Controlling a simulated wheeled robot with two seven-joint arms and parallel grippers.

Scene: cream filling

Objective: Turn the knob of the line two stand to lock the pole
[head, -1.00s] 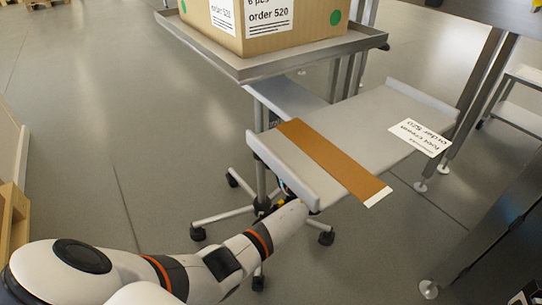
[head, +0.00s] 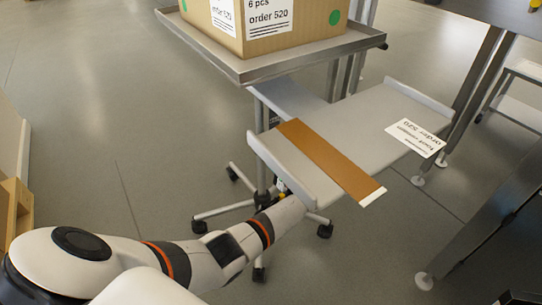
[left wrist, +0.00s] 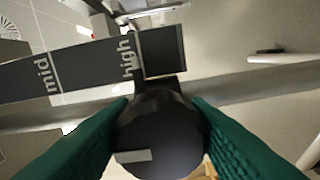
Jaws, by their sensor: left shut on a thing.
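The black round knob (left wrist: 160,135) fills the lower middle of the left wrist view, with a pale mark on its face. My left gripper (left wrist: 158,140) is shut on the knob, with a green finger pad on each side. In the head view, my left arm reaches to the stand (head: 261,150) below the tilted grey shelf (head: 375,125); the shelf hides the fingertips and knob there. A dark scale plate (left wrist: 90,68) marked "mid" and "high" lies behind the knob. My right gripper is not in view.
A brown strip (head: 330,160) and a white label (head: 415,137) lie on the shelf. A cardboard box (head: 275,35) stands on a metal tray (head: 270,65) above. The stand's wheeled base (head: 222,210) is near my forearm. Open floor lies at left.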

